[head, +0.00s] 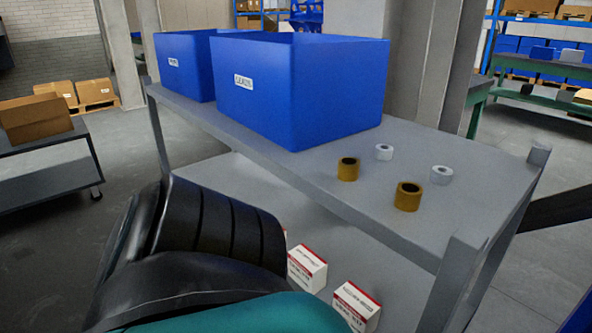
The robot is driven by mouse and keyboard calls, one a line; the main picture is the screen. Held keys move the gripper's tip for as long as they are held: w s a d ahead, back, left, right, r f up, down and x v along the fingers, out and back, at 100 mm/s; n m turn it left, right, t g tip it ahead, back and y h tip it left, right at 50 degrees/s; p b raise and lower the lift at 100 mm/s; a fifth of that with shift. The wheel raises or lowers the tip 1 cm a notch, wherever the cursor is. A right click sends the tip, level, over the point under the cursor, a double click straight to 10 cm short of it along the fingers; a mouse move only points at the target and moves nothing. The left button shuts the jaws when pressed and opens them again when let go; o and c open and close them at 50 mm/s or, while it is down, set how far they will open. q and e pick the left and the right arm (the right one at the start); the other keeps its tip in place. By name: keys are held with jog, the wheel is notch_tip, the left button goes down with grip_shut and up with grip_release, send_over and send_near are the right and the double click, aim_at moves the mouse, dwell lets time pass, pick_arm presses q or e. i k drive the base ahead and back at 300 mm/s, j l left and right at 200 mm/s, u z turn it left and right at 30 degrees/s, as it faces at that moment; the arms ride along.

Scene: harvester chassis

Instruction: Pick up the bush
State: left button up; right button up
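Two gold-brown hollow cylinders, which look like bushes, stand upright on the grey table's top. One gold bush (407,197) is nearer the front edge, and the other gold bush (348,169) is farther left, close to a blue bin. Two smaller pale grey rings, one at the back (384,152) and one at the right (441,175), stand behind them. The frame does not show which piece is the task's bush. Nothing touches these pieces. One of my arms fills the lower left, but neither of my grippers is in view.
Two blue bins, a large one (300,95) and another behind it (185,68), take up the left of the table (300,172). White-and-red boxes (306,268) lie on the lower shelf. A corner post (460,285) rises at the front right. Tabletop around the rings is clear.

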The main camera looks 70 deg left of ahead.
aim_at(349, 168)
jog(key=u, duration=0.45)
jog(key=k+j+u, duration=0.1)
jog(key=u, duration=0.3)
jog(key=k+u, duration=0.1)
jog(key=u, duration=0.35)
jog(key=j+u, duration=0.15)
jog(key=u, duration=0.25)
